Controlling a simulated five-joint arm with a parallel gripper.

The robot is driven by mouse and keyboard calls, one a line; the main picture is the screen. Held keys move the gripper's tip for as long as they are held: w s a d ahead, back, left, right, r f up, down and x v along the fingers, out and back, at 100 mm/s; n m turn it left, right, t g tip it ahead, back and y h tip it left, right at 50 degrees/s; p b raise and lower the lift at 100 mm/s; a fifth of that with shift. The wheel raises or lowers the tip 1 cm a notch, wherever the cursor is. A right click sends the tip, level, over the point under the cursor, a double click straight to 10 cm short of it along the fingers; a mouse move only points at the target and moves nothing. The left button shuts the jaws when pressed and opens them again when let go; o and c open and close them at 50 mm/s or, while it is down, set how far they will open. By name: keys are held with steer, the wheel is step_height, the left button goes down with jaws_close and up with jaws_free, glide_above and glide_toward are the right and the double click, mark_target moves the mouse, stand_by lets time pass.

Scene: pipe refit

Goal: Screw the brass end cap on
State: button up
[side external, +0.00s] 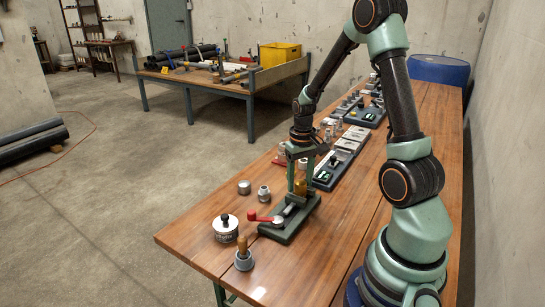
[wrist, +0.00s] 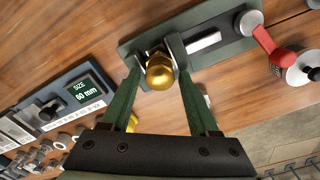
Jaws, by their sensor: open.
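The brass end cap (wrist: 160,72) shows in the wrist view as a rounded gold piece at the green fixture (wrist: 205,40). In the side view the brass piece (side external: 300,187) stands upright at the fixture's far end. Whether it sits on a thread or pipe is hidden. My gripper (wrist: 156,60) is open, with one green finger on each side of the cap. Contact between fingers and cap cannot be told. In the side view my gripper (side external: 297,183) points down over the fixture (side external: 290,222). The fixture's red lever (side external: 264,217) lies at its near end.
Silver fittings (side external: 264,193) stand left of the fixture. A white lidded tin (side external: 226,229) and a wooden-handled tool (side external: 243,252) stand near the bench's front end.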

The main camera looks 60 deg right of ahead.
stand_by(0.3)
steer(key=n, duration=0.6)
steer(key=shift+a, duration=0.1)
steer(key=m, duration=0.6)
steer(key=shift+m, duration=0.4)
steer(key=shift+s, duration=0.15)
jaws_close()
